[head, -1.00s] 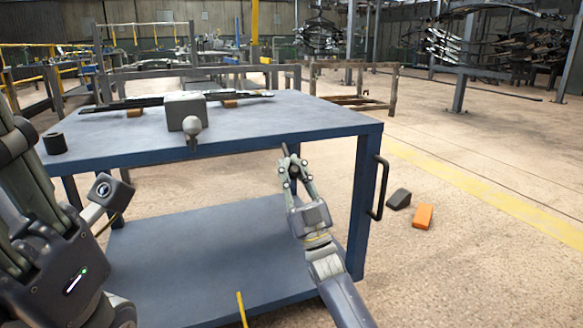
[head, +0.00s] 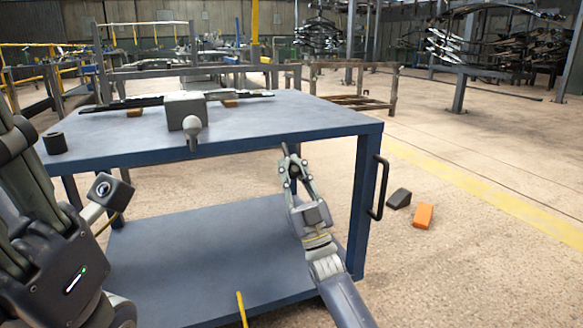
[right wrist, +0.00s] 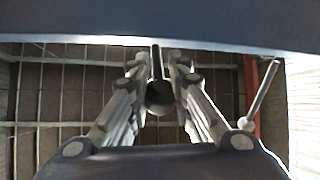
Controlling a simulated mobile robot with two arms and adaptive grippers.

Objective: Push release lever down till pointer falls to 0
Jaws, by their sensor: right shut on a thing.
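A grey box (head: 186,110) stands on the blue table, with a pale ball knob (head: 192,123) at its front that looks like the release lever's end. No pointer or scale can be made out. My right gripper (head: 287,157) is in front of the table's front edge, to the right of the knob and apart from it. It is shut on a dark rod (right wrist: 156,62) with a round end, seen between the fingers in the right wrist view. A pale ball-ended rod (right wrist: 248,122) also shows at right there. My left gripper's fingers are not in view.
The blue table (head: 310,120) has a lower shelf (head: 200,250) and a side handle (head: 381,188). A long dark bar (head: 125,104) lies behind the box. A dark wedge (head: 399,199) and orange block (head: 423,216) lie on the floor.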

